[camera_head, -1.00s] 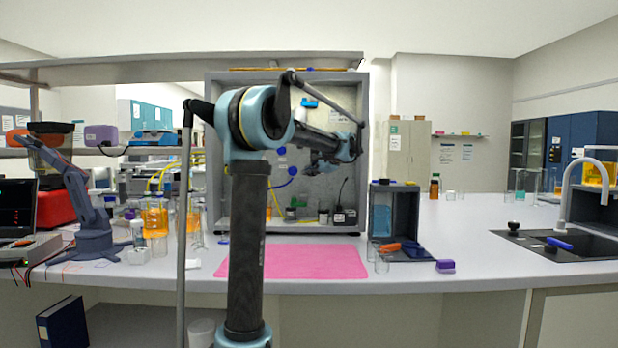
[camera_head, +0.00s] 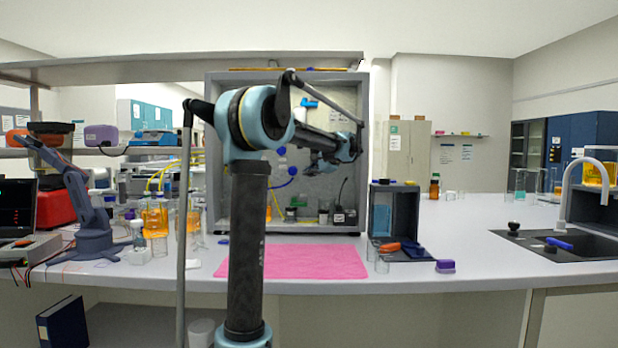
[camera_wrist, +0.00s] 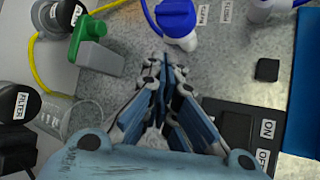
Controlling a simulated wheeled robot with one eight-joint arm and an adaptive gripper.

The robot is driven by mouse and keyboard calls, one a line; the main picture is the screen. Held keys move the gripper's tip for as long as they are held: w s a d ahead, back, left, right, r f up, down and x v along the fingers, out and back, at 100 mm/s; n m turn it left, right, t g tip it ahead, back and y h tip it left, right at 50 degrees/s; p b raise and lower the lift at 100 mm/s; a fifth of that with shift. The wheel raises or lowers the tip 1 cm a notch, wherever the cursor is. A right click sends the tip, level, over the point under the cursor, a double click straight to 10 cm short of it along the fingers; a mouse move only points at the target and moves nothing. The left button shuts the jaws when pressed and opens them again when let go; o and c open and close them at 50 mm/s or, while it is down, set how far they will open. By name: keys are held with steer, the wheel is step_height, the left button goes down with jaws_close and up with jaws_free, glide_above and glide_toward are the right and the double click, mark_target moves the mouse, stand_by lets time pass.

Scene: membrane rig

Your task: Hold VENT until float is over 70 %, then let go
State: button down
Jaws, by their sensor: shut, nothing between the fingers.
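My gripper (camera_wrist: 165,75) is shut and empty in the wrist view, its fingertips close to the grey speckled rig panel (camera_wrist: 205,65). A blue valve knob (camera_wrist: 175,17) with a white stem lies just beyond the tips. A black switch block (camera_wrist: 240,128) marked ON and OFF is to the right of the fingers. I cannot read a VENT label or a float value in either view. In the head view my gripper (camera_head: 322,166) is in front of the open cabinet (camera_head: 213,150) that holds the rig. Whether the tips touch anything is unclear.
In the wrist view, a green valve handle (camera_wrist: 97,57), a FILTER-labelled black part (camera_wrist: 20,105) and a yellow tube (camera_wrist: 33,62) lie left of the fingers. In the head view, a pink mat (camera_head: 290,262) lies before the cabinet, with a dark rack (camera_head: 409,190) to its right.

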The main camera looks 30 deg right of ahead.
steer(key=shift+s, duration=0.1)
stand_by(0.7)
steer(key=shift+s+a, duration=0.5)
steer(key=shift+s, duration=0.2)
steer(key=shift+s, duration=0.15)
steer(key=s+a, duration=0.1)
steer(key=s, duration=0.1)
steer(key=s+a, duration=0.1)
steer(key=s, duration=0.1)
steer(key=shift+a, duration=0.3)
stand_by(0.5)
